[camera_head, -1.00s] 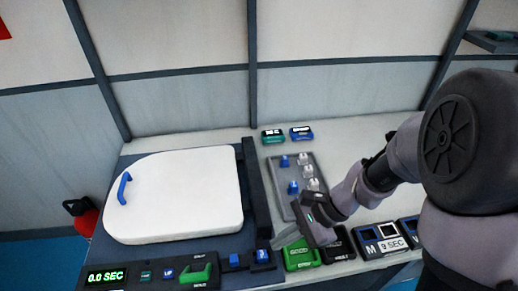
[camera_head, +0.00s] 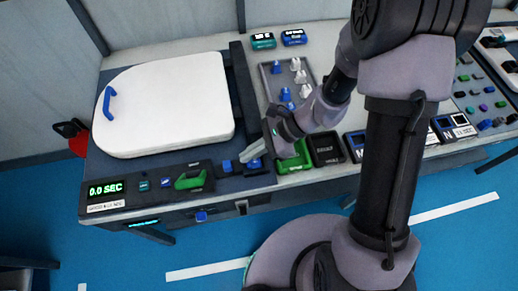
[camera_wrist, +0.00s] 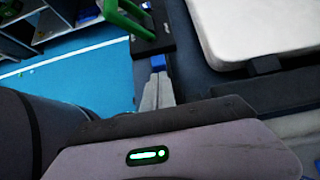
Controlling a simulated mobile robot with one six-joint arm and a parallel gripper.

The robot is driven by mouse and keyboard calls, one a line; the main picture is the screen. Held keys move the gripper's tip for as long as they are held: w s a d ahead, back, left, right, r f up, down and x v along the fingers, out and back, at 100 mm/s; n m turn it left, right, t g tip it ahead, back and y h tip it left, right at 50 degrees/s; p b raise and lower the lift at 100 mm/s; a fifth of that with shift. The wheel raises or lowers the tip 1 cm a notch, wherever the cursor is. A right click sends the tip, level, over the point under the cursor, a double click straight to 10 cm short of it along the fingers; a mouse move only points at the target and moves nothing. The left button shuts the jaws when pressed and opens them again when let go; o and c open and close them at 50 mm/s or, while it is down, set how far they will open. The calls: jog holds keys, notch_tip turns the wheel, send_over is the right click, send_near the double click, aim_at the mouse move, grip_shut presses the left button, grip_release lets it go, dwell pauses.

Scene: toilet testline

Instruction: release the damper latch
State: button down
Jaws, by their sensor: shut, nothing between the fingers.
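Two small blue blocks sit on the dark front panel beside the white seat lid (camera_head: 165,105): a left one (camera_head: 227,166) and a right one (camera_head: 254,164). I cannot tell for sure which is the damper latch. My gripper (camera_head: 251,153) is shut and empty, its fingertips just above the right block. In the wrist view the closed fingers (camera_wrist: 158,82) point at a blue block (camera_wrist: 158,62), which lies just beyond the tips. I cannot tell whether they touch. The lid lies flat with a blue handle (camera_head: 108,103).
A green lever (camera_head: 190,179) and a timer reading 0.0 SEC (camera_head: 106,190) are further left on the panel. A grey tray (camera_head: 270,78) with blue and white pegs lies behind my gripper. A green box (camera_head: 292,160) and a black box (camera_head: 325,148) are close on its right.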

aim_at(227, 164)
jog(key=x, duration=0.3)
jog(key=shift+b, duration=0.4)
jog(key=shift+s+a+b, duration=0.15)
jog(key=shift+a+b, duration=0.1)
jog(key=shift+a, duration=0.3)
jog(key=shift+s+a+b, duration=0.15)
jog(key=shift+a+b, duration=0.05)
jog(key=shift+a, duration=0.4)
jog(key=shift+r, duration=0.15)
